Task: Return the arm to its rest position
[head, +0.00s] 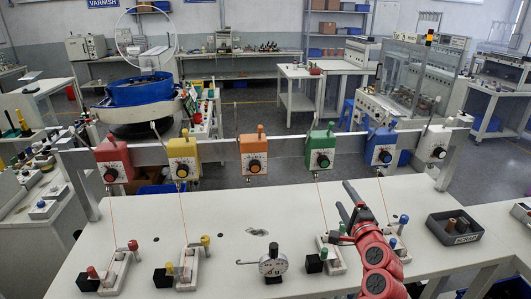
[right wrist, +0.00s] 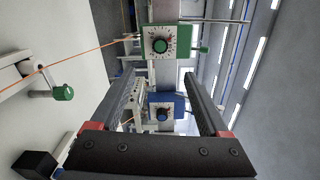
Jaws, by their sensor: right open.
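My right arm, red and black, comes in from the lower right of the head view over the white table (head: 225,215). Its black right gripper (head: 349,205) is over the table's right half, between the green and blue stations. In the right wrist view the gripper (right wrist: 160,76) has its two fingers apart with nothing held between them. Beyond the fingers are the blue dial box (right wrist: 165,112) and the green dial box (right wrist: 158,45). My left arm and gripper are not in view.
Coloured dial boxes, such as the orange one (head: 253,154), hang from a rail across the table, with thin threads running down. Small lever stands (head: 116,268) and a round gauge (head: 272,263) stand in front. A dark tray (head: 437,231) with brown pieces is at right.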

